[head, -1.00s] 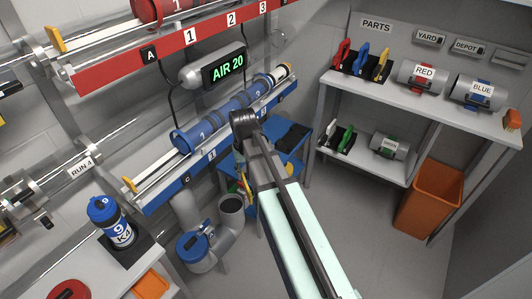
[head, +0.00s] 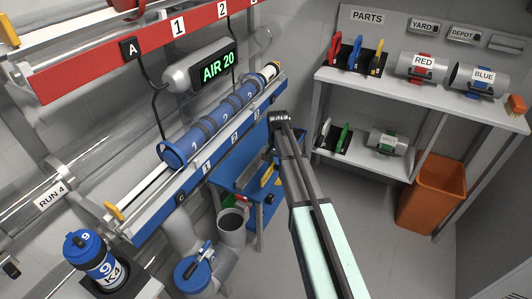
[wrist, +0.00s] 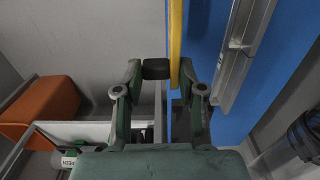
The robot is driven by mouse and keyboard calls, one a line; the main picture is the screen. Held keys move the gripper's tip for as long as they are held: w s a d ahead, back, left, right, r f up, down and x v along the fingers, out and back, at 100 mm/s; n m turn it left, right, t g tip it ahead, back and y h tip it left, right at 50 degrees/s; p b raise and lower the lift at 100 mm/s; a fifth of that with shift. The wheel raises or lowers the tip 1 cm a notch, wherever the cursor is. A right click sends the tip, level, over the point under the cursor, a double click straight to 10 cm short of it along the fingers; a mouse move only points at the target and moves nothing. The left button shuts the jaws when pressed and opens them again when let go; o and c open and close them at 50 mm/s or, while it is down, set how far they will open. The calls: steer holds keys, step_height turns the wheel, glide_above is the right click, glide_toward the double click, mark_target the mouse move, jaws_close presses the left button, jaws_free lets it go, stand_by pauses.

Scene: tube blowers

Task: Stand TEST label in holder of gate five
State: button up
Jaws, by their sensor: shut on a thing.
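My gripper (wrist: 158,72) is shut on a small dark block (wrist: 156,66), held between its fingertips in the wrist view. It may be the TEST label seen from behind; no lettering shows. In the head view my gripper (head: 280,118) is at the far end of my arm, by the right end of the blue numbered rail (head: 213,152), and its load cannot be made out there.
A blue tube (head: 215,120) lies on the blue rail, below the AIR 20 display (head: 217,67). A blue bench (head: 245,175) is below. The PARTS shelf (head: 400,92) and an orange bin (head: 432,195) stand right. The floor (head: 380,230) between is clear.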

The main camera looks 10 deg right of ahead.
steer(key=shift+w+a+f, duration=0.2)
steer(key=shift+w+f, duration=0.4)
steer(key=shift+w, duration=2.25)
steer(key=shift+w+a+f, duration=0.25)
steer(key=shift+w+f, duration=0.3)
steer(key=shift+w, duration=2.25)
steer(key=shift+w+a+f, duration=0.2)
steer(key=shift+w+f, duration=0.4)
steer(key=shift+w, duration=2.25)
steer(key=shift+f, duration=0.15)
steer(key=o, duration=1.1)
steer(key=shift+o, duration=0.2)
step_height(320, 180, up, 6)
steer(key=shift+f, duration=0.1)
